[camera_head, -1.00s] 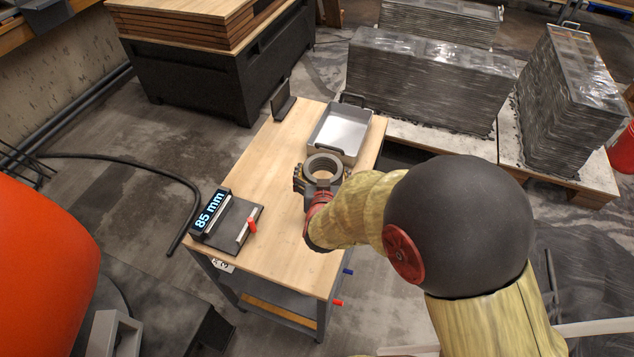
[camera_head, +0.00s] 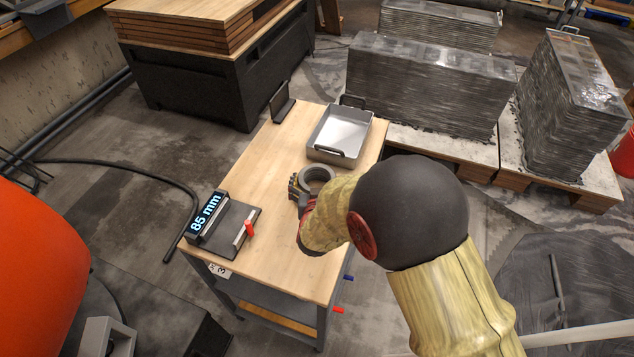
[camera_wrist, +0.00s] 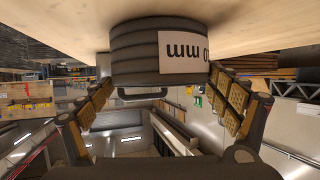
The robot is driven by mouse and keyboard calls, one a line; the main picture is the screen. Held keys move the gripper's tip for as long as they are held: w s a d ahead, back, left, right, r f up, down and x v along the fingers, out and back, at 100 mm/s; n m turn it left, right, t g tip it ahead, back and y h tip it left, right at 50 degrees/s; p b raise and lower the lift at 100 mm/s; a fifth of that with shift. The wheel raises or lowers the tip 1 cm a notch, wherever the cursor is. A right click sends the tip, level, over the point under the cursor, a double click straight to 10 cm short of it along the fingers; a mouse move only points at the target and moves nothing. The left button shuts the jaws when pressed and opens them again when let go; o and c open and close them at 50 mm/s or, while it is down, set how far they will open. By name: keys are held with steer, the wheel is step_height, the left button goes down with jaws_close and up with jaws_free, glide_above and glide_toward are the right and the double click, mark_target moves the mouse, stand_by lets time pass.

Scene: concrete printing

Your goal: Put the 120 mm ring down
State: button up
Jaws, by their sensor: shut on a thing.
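The grey ring (camera_head: 331,173) is over the wooden bench top, between the tray and the gauge. My gripper (camera_head: 300,187) is shut on it from the outside, with my arm partly in front. In the wrist view the ribbed ring (camera_wrist: 133,48) sits between the two fingers of my gripper (camera_wrist: 160,84). It bears a white label, upside down and partly covered, with "0 mm" readable. The ring is level and at or very close to the bench top (camera_wrist: 50,30); I cannot tell whether it touches.
A grey metal tray (camera_head: 313,152) stands behind the ring on the bench (camera_head: 263,165). A gauge (camera_head: 228,228) reading "85 mm" with a red handle lies at front left. A dark upright stand (camera_head: 282,103) is at the back. Bare wood lies left and in front of the ring.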

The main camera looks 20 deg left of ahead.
steer(key=o, duration=1.7)
steer(key=shift+f, duration=0.15)
steer(key=shift+o, duration=0.2)
steer(key=shift+s+r, duration=0.3)
steer(key=shift+r, duration=0.05)
steer(key=p+v, duration=0.3)
steer(key=v, duration=0.8)
steer(key=shift+s+p, duration=0.15)
steer(key=shift+p, duration=0.25)
